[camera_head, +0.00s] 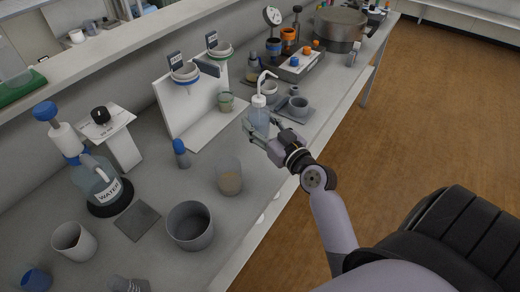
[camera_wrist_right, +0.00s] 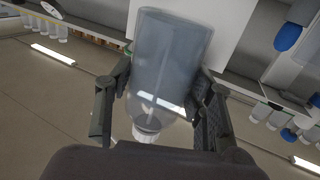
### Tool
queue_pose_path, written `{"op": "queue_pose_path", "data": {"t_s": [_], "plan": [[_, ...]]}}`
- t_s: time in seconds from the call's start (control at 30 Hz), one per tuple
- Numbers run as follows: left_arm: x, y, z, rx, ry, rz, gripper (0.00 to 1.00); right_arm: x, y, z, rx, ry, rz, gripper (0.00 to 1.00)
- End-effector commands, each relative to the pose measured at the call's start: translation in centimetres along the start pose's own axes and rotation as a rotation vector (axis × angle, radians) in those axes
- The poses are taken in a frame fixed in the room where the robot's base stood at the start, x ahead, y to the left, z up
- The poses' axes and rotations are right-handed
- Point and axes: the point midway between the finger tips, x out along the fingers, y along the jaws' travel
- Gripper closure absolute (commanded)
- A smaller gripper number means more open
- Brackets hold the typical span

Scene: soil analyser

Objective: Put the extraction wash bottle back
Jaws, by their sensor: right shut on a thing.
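The extraction wash bottle (camera_head: 258,116) is translucent, with a white cap and a bent white spout. It looks upright at the bench's right part, in front of the white stand. My right gripper (camera_head: 263,136) is shut on its body from the front right. In the right wrist view the bottle (camera_wrist_right: 172,62) fills the space between the fingers of my right gripper (camera_wrist_right: 155,105), its white cap towards the palm. I cannot tell whether its base touches the bench. My left gripper is not in view.
Grey cups on a dark mat (camera_head: 283,110) stand just right of the bottle. The white filter stand (camera_head: 203,117) is behind left. A beaker (camera_head: 229,178), blue-capped bottle (camera_head: 181,153), grey pot (camera_head: 190,226) and water jug (camera_head: 97,180) stand left.

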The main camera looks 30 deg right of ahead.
Motion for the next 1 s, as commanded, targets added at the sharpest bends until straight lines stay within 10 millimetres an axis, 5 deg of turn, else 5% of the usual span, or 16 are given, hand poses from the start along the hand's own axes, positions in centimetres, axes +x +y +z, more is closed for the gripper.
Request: {"op": "queue_pose_path", "data": {"t_s": [0.1, 0.53, 1.0], "plan": [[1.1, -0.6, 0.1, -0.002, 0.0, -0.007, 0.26, 0.0, 0.1, 3.0, -0.001, -0.001, 0.0, 0.67], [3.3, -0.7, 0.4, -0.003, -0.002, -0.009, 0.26, 0.0, 0.0, 8.3, 0.001, -0.001, -0.001, 0.67], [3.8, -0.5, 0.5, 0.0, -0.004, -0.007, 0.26, 0.0, 0.0, 9.2, -0.002, 0.001, 0.0, 0.67]]}}
